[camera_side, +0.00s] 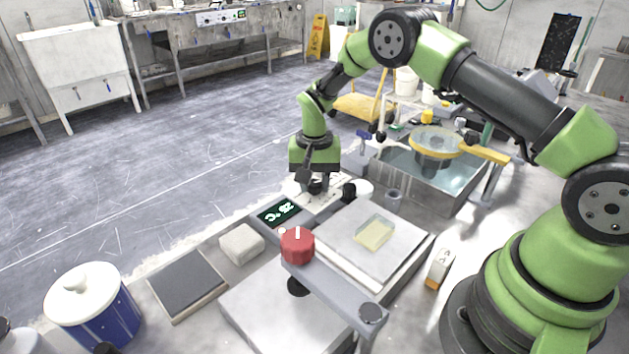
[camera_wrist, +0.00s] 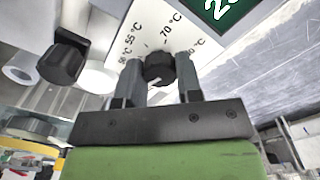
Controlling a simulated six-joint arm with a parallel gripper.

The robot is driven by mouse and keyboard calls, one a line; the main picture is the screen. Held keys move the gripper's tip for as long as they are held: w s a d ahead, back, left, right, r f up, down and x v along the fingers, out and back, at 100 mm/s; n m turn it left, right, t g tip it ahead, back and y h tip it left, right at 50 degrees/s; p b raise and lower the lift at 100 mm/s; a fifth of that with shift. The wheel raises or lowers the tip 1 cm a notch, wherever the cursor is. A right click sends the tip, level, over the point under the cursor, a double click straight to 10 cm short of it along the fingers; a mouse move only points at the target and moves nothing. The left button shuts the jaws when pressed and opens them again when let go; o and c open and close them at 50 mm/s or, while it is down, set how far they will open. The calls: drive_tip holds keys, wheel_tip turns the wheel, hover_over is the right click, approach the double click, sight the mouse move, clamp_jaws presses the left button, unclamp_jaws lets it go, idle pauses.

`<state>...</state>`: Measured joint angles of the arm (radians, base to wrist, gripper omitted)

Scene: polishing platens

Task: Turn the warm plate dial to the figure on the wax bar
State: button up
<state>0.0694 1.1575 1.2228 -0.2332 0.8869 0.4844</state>
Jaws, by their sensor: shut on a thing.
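The black warm plate dial (camera_wrist: 160,67) sits between the fingertips of my gripper (camera_wrist: 158,85) in the wrist view, and the fingers are shut on it. Its white scale panel (camera_wrist: 125,35) shows 55 °C and 70 °C, with other figures partly hidden. The dial's pointer is unclear. In the side view my gripper (camera_side: 318,186) reaches down onto this panel beside the lit display (camera_side: 279,211). The warm plate (camera_side: 345,225) carries a pale yellow slab (camera_side: 374,233). A small white and orange block (camera_side: 439,268), perhaps the wax bar, stands to its right; its marking is unreadable.
A second black knob (camera_wrist: 64,62) is close beside the dial. A red knob (camera_side: 297,246) stands on a grey arm in front of the plate. A white block (camera_side: 241,243), a dark slab (camera_side: 187,284) and a blue pot (camera_side: 93,306) lie left. A water basin (camera_side: 425,180) stands behind.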

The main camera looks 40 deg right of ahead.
sight(314, 183)
drive_tip(key=o, duration=0.9)
drive_tip(key=shift+o, duration=0.2)
wheel_tip(314, 183, up, 10)
